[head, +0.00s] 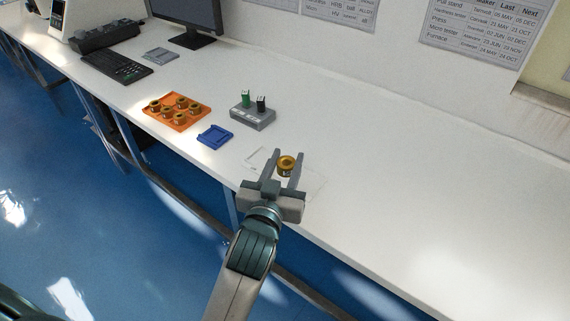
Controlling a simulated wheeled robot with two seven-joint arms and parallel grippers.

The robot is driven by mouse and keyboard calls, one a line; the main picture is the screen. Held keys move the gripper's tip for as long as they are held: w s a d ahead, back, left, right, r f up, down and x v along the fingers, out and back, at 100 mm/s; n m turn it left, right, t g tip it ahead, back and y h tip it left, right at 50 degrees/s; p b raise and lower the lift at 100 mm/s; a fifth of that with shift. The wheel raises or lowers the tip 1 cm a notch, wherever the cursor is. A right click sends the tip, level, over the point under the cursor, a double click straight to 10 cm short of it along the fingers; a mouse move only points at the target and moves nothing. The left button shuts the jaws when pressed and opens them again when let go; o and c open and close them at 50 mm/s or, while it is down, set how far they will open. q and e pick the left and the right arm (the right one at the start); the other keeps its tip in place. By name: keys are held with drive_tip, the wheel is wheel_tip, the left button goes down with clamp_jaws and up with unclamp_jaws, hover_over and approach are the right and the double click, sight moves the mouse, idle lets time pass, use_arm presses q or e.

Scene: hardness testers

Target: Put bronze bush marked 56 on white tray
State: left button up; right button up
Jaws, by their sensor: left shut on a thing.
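My left gripper (287,165) is shut on a bronze bush (286,160), which sits between its two fingers. A small mark shows on the bush's side, but I cannot read its number. The white tray (254,158) is a faint pale outline on the white bench, below and around the gripper, which hides much of it. I cannot tell whether the bush touches the tray or hangs above it. Several more bronze bushes (180,102) stand in an orange tray (178,124) to the left. My right gripper is not in view.
A blue tray (215,135) lies between the orange tray and my gripper. A grey block (253,116) with a green and a black piece stands behind. A keyboard (117,66) and monitor (190,20) are farther left. The bench (430,200) is clear to the right.

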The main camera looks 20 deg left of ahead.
use_arm(q)
drive_tip(key=w+a+f, duration=0.1)
drive_tip(key=w+f, duration=0.1)
drive_tip(key=w, duration=0.1)
drive_tip(key=w+a+f, duration=0.1)
drive_tip(key=w+f, duration=0.1)
drive_tip(key=w, duration=0.1)
drive_tip(key=w+a+f, duration=0.1)
drive_tip(key=w+f, duration=0.1)
drive_tip(key=w, duration=0.1)
drive_tip(key=shift+w+a, duration=0.1)
drive_tip(key=shift+w, duration=0.15)
drive_tip(key=shift+f, duration=1.95)
drive_tip(key=shift+f, duration=0.2)
drive_tip(key=o, duration=1.2)
drive_tip(key=shift+o, duration=0.3)
drive_tip(key=shift+r, duration=0.15)
